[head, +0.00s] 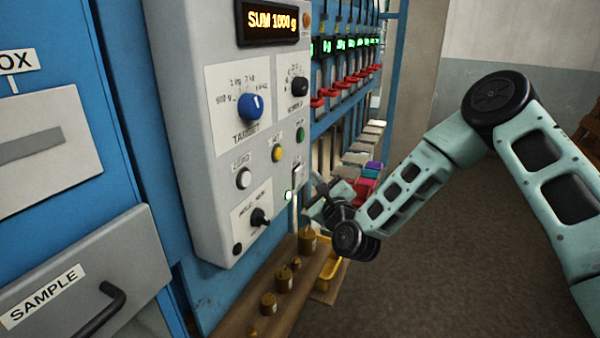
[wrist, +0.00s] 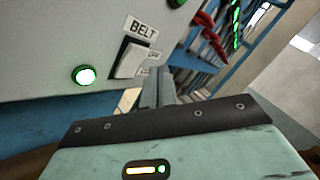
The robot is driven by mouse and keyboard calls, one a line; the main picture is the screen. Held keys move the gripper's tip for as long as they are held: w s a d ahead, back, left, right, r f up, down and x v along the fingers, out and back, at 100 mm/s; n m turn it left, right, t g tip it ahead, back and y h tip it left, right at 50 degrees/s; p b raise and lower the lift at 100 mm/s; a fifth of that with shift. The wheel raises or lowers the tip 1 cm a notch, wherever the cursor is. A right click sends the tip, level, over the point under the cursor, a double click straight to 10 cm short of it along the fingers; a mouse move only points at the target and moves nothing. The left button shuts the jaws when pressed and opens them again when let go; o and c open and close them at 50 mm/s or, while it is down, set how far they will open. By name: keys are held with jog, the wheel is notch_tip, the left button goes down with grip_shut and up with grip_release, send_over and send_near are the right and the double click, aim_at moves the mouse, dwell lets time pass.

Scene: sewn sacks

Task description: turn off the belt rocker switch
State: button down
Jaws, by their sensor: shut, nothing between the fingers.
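The belt rocker switch (wrist: 131,60) is a white rocker on the grey control panel, under a BELT label (wrist: 140,29) in the wrist view. In the head view the switch (head: 298,171) shows low on the panel's right edge. A green lamp (wrist: 85,75) glows to its left. My gripper (wrist: 157,74) is shut and empty. Its fingertips are just right of and below the switch in the wrist view; I cannot tell if they touch it. In the head view my gripper (head: 312,205) is beside the panel's lower right edge, partly hidden by my wrist.
The panel carries a blue TARGET knob (head: 251,106), a white ZERO button (head: 243,179), a yellow button (head: 278,153) and a black lower knob (head: 260,216). Brass weights (head: 268,303) stand on a ledge below. Red levers (head: 318,102) line the rack behind. The floor at right is clear.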

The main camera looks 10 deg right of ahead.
jog(key=shift+w+a, duration=0.3)
jog(key=shift+a, duration=0.15)
jog(key=shift+w+a, duration=0.1)
jog(key=shift+a, duration=0.05)
dwell(1.7)
jog(key=shift+w+a+r+b, duration=0.15)
jog(key=shift+a+b, duration=0.05)
jog(key=shift+b, duration=0.15)
jog(key=shift+w+a, duration=0.2)
jog(key=shift+a, duration=0.1)
dwell(0.6)
jog(key=shift+d, duration=0.15)
jog(key=shift+s+d+b, duration=0.4)
jog(key=shift+s+d, duration=0.05)
jog(key=shift+d, duration=0.05)
jog(key=shift+s+d+f+b, duration=0.25)
jog(key=shift+s+d, duration=0.5)
jog(key=shift+d, duration=0.25)
jog(key=shift+s+d+f+b, duration=0.1)
jog(key=shift+s+d+b, duration=0.1)
jog(key=shift+s+d, duration=0.65)
jog(key=shift+w+d, duration=0.15)
